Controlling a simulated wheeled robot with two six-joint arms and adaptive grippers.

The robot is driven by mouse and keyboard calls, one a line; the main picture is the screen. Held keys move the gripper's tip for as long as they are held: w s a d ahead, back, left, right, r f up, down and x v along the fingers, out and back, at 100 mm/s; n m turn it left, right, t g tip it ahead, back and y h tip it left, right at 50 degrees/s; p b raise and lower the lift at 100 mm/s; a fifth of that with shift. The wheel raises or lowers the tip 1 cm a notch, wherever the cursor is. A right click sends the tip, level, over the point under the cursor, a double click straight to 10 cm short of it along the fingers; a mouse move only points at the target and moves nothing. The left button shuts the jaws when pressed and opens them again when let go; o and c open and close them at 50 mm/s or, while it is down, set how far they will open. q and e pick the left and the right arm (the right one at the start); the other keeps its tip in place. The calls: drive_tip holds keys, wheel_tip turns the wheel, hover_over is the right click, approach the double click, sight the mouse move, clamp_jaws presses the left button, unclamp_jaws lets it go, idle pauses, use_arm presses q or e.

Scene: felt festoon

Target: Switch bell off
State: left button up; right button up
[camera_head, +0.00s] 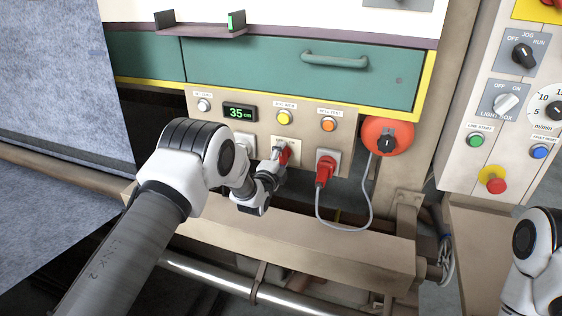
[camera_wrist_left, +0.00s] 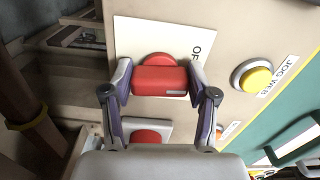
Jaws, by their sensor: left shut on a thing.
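A red switch handle (camera_head: 284,154) stands out from a pale plate on the beige panel below the green drawer. In the left wrist view the red handle (camera_wrist_left: 160,80) lies crosswise on a plate lettered "OF", partly cut off. My left gripper (camera_head: 277,166) is shut on this handle, one finger at each end. A red plug (camera_head: 325,170) sits in the socket to the right. A grey cable runs from it toward a round red housing with a black centre, perhaps the bell (camera_head: 373,128). My right gripper is out of view.
A yellow button (camera_head: 284,118), an orange button (camera_head: 328,125) and a green display (camera_head: 239,112) sit above the handle. The looping cable (camera_head: 369,210) hangs right of my left gripper. A beige ledge (camera_head: 330,250) runs below. A control box (camera_head: 500,100) stands at right.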

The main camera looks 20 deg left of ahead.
use_arm(q)
drive_tip(key=n+b, duration=0.1)
drive_tip(key=n, duration=0.3)
drive_tip(key=shift+f+n+b, duration=0.1)
drive_tip(key=shift+n+b, duration=0.3)
idle(0.4)
drive_tip(key=o, duration=1.2)
drive_tip(key=shift+c, duration=0.2)
drive_tip(key=s, duration=1.2)
drive_tip(key=shift+a, duration=0.2)
